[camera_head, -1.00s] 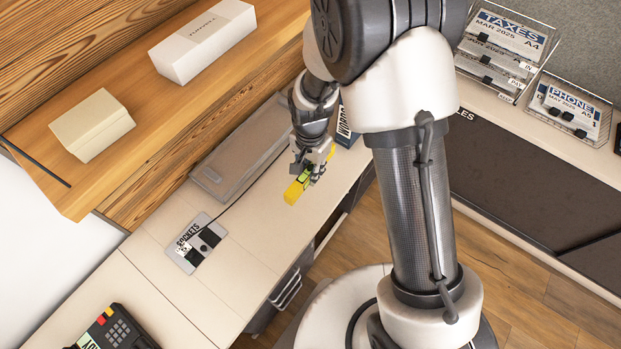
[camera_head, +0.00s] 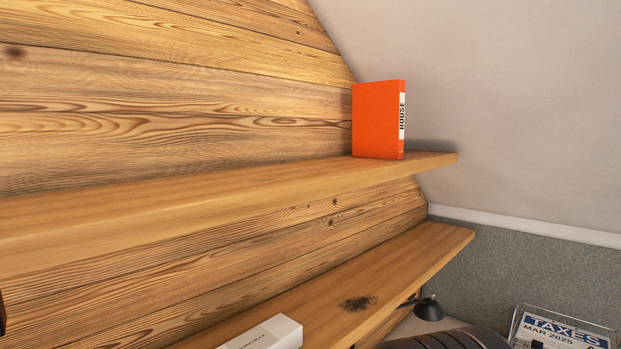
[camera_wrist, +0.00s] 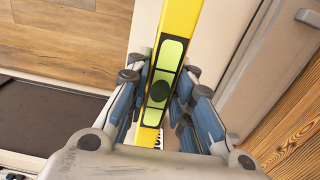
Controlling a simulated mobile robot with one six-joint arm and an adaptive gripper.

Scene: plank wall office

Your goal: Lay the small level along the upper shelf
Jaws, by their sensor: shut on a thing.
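The small level (camera_wrist: 181,20) is a yellow bar with a bright green window and a dark round spot. It shows in the wrist view, running lengthwise between the fingers of my gripper (camera_wrist: 160,95), which is shut on it. The upper shelf (camera_head: 230,190) is a long wooden board on the plank wall in the head view. Its visible top is bare except for an orange binder marked HOUSE (camera_head: 378,120) standing near its right end. My gripper and the level are outside the head view now.
A lower wooden shelf (camera_head: 420,255) runs below, with a dark smudge (camera_head: 359,303) and a white box (camera_head: 265,335) on it. A dark lamp head (camera_head: 429,308) is near its right end.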

